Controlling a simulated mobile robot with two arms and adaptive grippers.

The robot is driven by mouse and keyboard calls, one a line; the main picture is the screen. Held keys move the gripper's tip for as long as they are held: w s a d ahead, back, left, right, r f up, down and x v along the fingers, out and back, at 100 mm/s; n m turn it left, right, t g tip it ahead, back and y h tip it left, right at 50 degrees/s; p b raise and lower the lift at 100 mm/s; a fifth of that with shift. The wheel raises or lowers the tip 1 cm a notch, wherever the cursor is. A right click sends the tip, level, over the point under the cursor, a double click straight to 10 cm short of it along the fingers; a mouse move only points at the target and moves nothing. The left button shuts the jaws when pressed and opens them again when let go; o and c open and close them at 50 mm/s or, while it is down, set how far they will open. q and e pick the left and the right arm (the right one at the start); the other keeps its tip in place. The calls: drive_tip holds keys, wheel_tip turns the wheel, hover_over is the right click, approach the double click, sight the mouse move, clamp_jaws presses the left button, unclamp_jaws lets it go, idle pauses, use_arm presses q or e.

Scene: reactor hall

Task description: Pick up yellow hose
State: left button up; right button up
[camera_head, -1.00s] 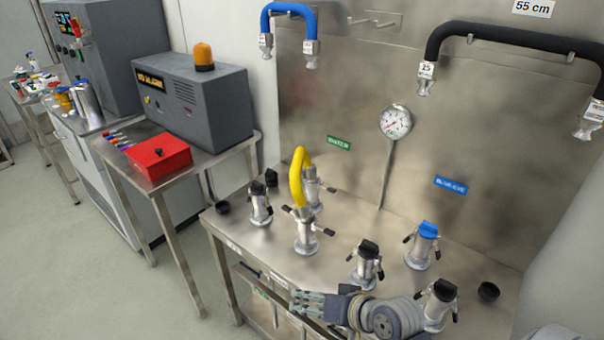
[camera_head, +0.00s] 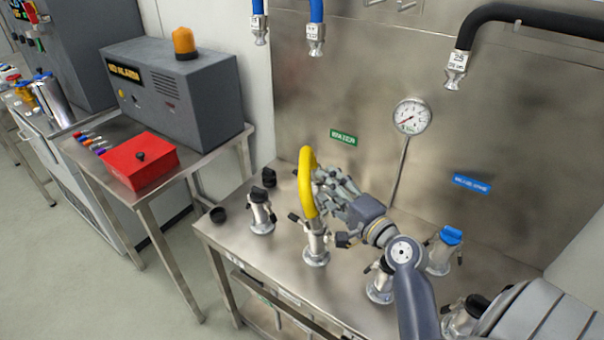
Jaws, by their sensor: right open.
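The right arm reaches in from the lower right. My left gripper is not in view.
Couplings with black caps stand to the left (camera_head: 261,212) and under my arm. A blue-capped coupling (camera_head: 443,250) stands to the right. A pressure gauge (camera_head: 412,117) is on the back panel.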

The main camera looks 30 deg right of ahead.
sight(306, 165)
drive_tip(key=w+p, duration=0.2)
drive_tip(key=w, duration=0.8)
drive_tip(key=shift+f, duration=0.1)
drive_tip(key=shift+w+f, duration=0.1)
drive_tip(key=shift+w, duration=0.2)
drive_tip(key=shift+s, duration=0.1)
drive_tip(key=shift+c, duration=0.5)
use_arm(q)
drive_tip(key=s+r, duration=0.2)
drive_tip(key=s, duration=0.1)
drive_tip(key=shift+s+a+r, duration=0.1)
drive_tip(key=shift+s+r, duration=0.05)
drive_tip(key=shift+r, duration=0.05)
use_arm(e)
clamp_jaws()
